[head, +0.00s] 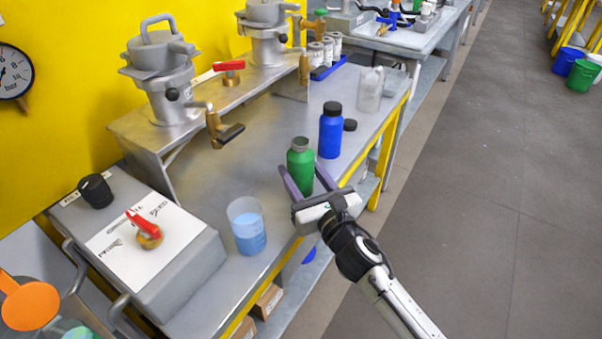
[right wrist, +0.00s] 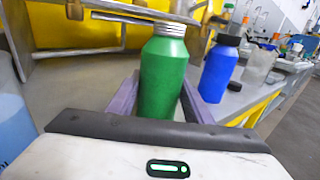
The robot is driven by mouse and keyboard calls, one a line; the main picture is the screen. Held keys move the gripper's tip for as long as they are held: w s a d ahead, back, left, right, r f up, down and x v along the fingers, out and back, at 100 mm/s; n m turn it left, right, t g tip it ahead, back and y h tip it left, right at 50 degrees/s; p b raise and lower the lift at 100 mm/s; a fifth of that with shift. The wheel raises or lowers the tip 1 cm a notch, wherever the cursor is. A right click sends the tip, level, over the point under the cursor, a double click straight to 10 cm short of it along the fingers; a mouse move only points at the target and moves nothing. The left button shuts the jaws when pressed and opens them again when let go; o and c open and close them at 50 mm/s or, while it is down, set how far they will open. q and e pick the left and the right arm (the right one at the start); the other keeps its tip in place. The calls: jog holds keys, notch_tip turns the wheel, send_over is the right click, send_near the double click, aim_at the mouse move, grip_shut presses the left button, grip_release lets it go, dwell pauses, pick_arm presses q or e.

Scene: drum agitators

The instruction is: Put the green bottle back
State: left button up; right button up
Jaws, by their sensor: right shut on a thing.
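The green bottle (head: 301,168) is upright near the front edge of the metal bench, its threaded neck uncapped. My right gripper (head: 305,180) comes from the front right, with its purple fingers on either side of the bottle's body, shut on it. In the right wrist view the green bottle (right wrist: 164,75) stands between the fingers (right wrist: 160,98), neck up. I cannot tell whether its base touches the bench. My left gripper is not in view.
A blue bottle (head: 330,131) with a black cap stands just behind, beside a loose black cap (head: 350,125). A beaker of blue liquid (head: 247,226) stands at the left. A translucent bottle (head: 369,90) is farther back. Bare bench (head: 265,140) lies left of the green bottle.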

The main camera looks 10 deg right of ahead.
jog(key=o, duration=1.3)
jog(key=shift+c, duration=0.2)
jog(key=shift+r, duration=0.1)
jog(key=s+d, duration=0.2)
jog(key=s, duration=1)
jog(key=s+f+m+g, duration=0.3)
jog(key=s+f+m, duration=0.3)
jog(key=m, duration=0.6)
jog(key=s+f+m+g, duration=0.3)
jog(key=s+f+m, duration=0.4)
jog(key=f+m, duration=0.3)
jog(key=s+d+f+m+g, duration=0.1)
jog(key=s+f+m+g, duration=0.2)
jog(key=m, duration=1.1)
jog(key=s+f, duration=0.3)
jog(key=f, duration=0.1)
jog(key=shift+s+f+h, duration=0.2)
jog(key=shift+f+h, duration=0.1)
jog(key=shift+f, duration=0.1)
